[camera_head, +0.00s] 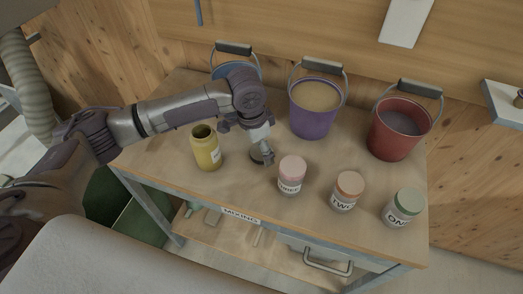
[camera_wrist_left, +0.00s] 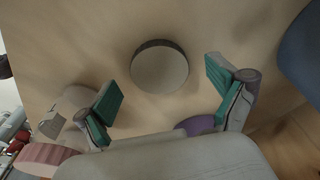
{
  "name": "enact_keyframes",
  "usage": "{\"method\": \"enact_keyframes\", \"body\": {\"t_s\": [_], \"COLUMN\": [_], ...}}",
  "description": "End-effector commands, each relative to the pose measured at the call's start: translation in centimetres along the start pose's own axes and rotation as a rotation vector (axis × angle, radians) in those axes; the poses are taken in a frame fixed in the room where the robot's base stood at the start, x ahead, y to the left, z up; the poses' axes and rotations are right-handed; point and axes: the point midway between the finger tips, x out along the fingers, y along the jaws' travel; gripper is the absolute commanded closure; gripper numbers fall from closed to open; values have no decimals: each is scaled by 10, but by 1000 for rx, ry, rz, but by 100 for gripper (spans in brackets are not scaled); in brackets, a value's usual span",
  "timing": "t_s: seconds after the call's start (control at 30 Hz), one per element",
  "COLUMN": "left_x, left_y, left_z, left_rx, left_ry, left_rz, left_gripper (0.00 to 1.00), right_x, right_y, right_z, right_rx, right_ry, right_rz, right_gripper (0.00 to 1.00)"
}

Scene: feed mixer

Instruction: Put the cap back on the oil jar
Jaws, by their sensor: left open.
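The oil jar appears to be the yellow jar (camera_head: 207,152), standing upright on the table with its dark mouth uncovered. The cap is a round disc (camera_wrist_left: 160,70) with a dark rim, lying flat on the table in the left wrist view. In the head view my left gripper (camera_head: 262,150) points down just right of the yellow jar and largely hides the cap. In the wrist view my left gripper (camera_wrist_left: 163,86) has its green-padded fingers wide apart, with the cap between and beyond them. Nothing is held. My right gripper is not in view.
Purple (camera_head: 312,118), red (camera_head: 393,140) and blue (camera_head: 224,72) buckets stand along the back. Jars labelled THREE (camera_head: 290,184), TWO (camera_head: 344,201) and ONE (camera_head: 398,217) stand along the front right. The table (camera_head: 165,160) is clear left of the yellow jar.

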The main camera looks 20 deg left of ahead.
Motion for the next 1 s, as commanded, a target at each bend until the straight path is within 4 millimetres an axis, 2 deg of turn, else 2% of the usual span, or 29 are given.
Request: {"method": "enact_keyframes", "body": {"t_s": [0.1, 0.4, 0.43, 0.6, 0.7, 1.0], "left_x": [8, 8, 8, 8, 8, 6], "left_y": [0, 0, 0, 0, 0, 0], "left_z": [0, 0, 0, 0, 0, 0], "left_rx": [1, 1, 1, 1, 1, 1], "left_ry": [1, 1, 1, 1, 1, 2], "left_rz": [1, 1, 1, 0, 0, 0], "left_gripper": [5, 5, 7, 35, 49, 49], "right_x": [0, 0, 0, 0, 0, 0], "right_y": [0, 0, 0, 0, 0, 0], "right_z": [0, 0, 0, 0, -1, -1], "right_rx": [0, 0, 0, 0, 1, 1], "right_ry": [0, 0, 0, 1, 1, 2], "right_rz": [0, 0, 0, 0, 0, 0], "right_gripper": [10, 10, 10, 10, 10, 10]}}
